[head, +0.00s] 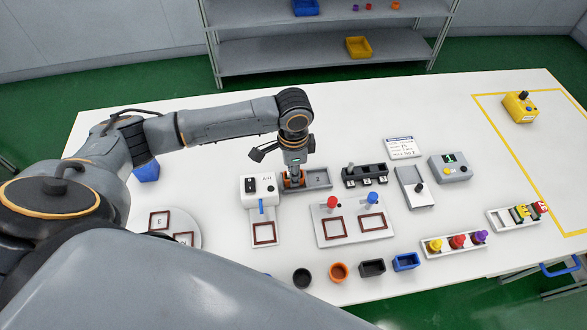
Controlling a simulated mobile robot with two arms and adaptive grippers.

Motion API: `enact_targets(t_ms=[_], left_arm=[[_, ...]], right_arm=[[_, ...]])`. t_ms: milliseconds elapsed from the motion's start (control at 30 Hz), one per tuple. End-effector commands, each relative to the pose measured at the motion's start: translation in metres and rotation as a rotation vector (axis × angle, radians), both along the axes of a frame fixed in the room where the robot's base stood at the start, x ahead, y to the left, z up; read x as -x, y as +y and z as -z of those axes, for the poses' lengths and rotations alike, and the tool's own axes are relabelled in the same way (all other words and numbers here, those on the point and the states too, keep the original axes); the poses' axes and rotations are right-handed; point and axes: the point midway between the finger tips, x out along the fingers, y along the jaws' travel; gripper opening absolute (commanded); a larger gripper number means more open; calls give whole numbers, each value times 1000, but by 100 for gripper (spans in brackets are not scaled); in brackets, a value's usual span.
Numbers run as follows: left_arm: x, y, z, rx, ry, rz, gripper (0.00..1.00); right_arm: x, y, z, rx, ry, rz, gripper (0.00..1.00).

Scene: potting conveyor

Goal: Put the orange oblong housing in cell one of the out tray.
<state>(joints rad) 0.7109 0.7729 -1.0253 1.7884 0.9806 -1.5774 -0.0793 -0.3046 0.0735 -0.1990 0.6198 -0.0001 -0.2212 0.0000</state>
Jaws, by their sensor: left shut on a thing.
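My left gripper (293,176) reaches down beside the white machine and is shut on an orange housing (288,184). The housing is mostly hidden by the fingers. It is at the left end of a shallow grey tray (319,179); I cannot tell whether it touches the tray floor. The right part of that tray looks empty. No label shows which tray is the out tray or which cell is one. My right gripper is not in view.
The white machine (258,186) with a blue lever stands close left of the gripper. A plate with red and blue knobs (352,238) is in front. A black block (365,182) is to the right. Several cups and housings, including an orange round cup (339,271), line the front.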

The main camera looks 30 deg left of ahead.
Motion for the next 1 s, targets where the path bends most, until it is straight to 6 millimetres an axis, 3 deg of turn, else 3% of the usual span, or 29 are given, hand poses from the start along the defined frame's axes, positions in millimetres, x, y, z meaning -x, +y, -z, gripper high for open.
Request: enact_targets(t_ms=[267, 300, 400, 767, 1000], left_arm=[[0, 0, 1, 1, -1, 0, 0], [0, 0, 2, 1, -1, 0, 27], [0, 0, 2, 1, -1, 0, 48], [-1, 0, -1, 1, -2, 0, 48], [-2, 0, -37, 2, -6, 0, 48]], right_arm=[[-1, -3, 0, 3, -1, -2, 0], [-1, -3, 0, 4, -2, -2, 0], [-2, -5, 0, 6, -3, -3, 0], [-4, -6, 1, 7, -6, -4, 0], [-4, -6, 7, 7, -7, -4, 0]])
